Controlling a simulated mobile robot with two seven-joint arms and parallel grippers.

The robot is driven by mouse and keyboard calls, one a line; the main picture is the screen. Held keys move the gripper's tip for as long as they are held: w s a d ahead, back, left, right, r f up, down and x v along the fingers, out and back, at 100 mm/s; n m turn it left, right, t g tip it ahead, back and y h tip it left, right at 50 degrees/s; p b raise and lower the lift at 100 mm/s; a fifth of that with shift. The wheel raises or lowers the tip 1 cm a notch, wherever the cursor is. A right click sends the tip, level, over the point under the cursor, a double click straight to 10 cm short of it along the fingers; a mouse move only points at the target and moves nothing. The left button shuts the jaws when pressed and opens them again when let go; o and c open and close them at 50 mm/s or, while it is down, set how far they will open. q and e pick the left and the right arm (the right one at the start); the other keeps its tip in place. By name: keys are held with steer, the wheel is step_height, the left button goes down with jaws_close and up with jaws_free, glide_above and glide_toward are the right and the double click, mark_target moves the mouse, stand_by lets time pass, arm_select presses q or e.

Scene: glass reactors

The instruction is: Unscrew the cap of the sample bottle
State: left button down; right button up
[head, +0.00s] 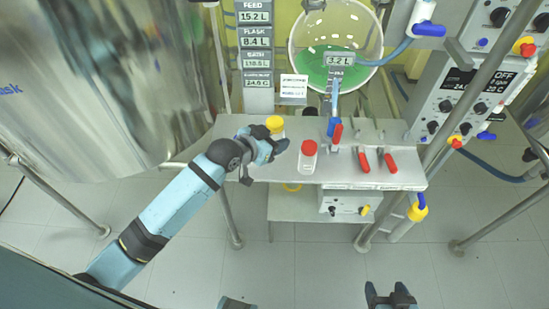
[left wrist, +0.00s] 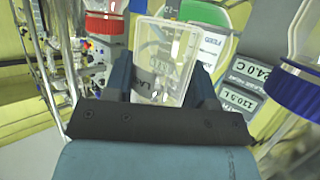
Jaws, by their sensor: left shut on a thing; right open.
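A bottle with a yellow cap (head: 274,123) stands at the left end of the grey bench shelf; its body is mostly hidden behind my gripper. My left gripper (head: 275,146) is at this bottle, below the cap. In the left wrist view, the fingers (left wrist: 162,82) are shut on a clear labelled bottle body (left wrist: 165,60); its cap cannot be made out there. A second bottle with a red cap (head: 309,148) and white label stands just right of the gripper, apart from it. My right gripper (head: 388,291) is open and empty at the bottom edge, away from the bench.
The bench shelf (head: 350,176) holds red-handled tools (head: 363,162) and a blue-and-red valve (head: 335,128) right of the bottles. A glass vessel with green liquid (head: 335,65) is behind. A large shiny flask (head: 110,80) fills the left. The floor in front is clear.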

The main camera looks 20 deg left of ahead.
arm_select(q)
step_height(320, 180, down, 8)
steer(key=shift+f, duration=0.1)
stand_by(0.4)
steer(key=shift+b, duration=0.3)
steer(key=shift+f, duration=0.15)
steer(key=shift+c, duration=2.3)
jaws_free()
